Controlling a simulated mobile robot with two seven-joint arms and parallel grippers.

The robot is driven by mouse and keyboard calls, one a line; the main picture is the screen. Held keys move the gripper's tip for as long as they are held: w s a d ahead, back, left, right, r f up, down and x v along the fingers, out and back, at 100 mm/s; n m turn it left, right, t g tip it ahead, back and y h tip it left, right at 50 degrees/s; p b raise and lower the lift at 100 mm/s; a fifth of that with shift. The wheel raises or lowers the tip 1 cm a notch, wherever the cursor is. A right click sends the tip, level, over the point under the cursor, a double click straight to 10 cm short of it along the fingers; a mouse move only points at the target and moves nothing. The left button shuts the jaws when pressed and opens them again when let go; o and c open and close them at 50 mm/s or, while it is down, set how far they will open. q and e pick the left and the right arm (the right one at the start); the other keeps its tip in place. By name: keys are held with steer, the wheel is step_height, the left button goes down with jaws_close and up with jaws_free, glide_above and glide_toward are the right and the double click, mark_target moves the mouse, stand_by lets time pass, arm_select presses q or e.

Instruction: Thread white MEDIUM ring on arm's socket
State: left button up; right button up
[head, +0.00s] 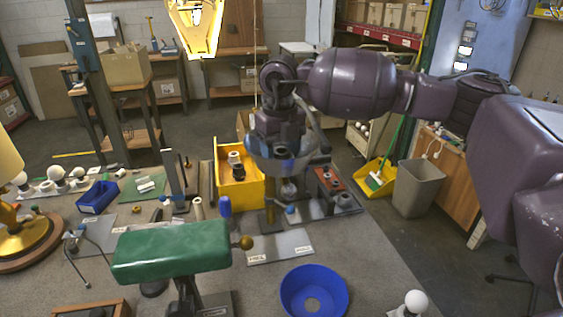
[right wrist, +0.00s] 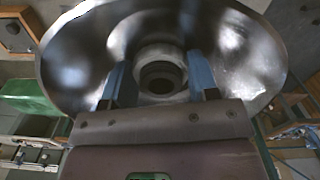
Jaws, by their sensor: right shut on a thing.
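My right gripper (head: 283,160) points down into a shiny grey metal shade (head: 313,163) in the middle of the head view. In the right wrist view its two blue fingers (right wrist: 160,78) are closed on either side of a white ring (right wrist: 160,51) at the centre of the shade (right wrist: 240,50). A dark round socket-like opening (right wrist: 162,78) shows inside the ring. I cannot tell how far the ring sits around the socket. The head view hides the ring behind the shade and gripper. My left gripper is not in view.
A yellow bin (head: 226,191) holding white and dark rings stands left of the shade. A green padded block (head: 170,250) and a blue bowl (head: 314,292) stand nearer. Grey mats (head: 281,246) lie on the bench in front.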

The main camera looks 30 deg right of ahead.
steer(key=shift+f, duration=0.3)
steer(key=shift+m, duration=0.6)
steer(key=o, duration=1.1)
steer(key=shift+d, duration=0.15)
steer(key=shift+a+r, duration=0.1)
steer(key=shift+a, duration=0.1)
steer(key=shift+d, duration=0.1)
